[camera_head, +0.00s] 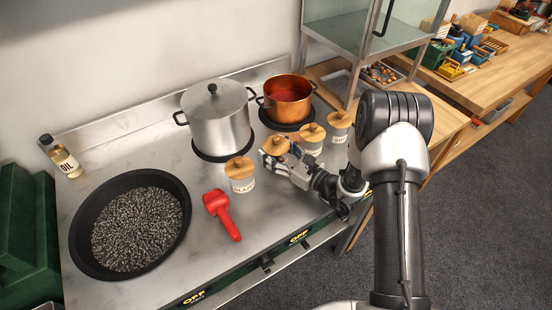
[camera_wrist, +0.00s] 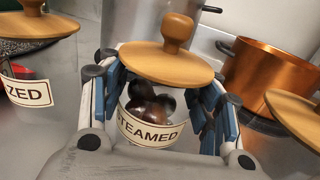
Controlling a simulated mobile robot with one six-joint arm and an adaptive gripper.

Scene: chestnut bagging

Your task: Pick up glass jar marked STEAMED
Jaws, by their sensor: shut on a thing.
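The glass jar marked STEAMED (camera_wrist: 150,132) has a wooden knobbed lid and dark brown chestnuts inside. In the wrist view it stands upright between the two blue-padded fingers of my gripper (camera_wrist: 160,100), which is shut on it. In the head view its wooden lid (camera_head: 275,145) shows at my gripper (camera_head: 278,164), and the fingers hide most of the jar's body. I cannot tell whether the jar touches the counter.
A jar whose label ends in ZED (camera_wrist: 30,93) stands close on the left, also in the head view (camera_head: 241,184). Other lidded jars (camera_head: 311,146) (camera_head: 338,133) stand close on the right. Behind are a steel pot (camera_head: 217,125) and a copper pot (camera_head: 288,105). A red scoop (camera_head: 217,204) lies in front.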

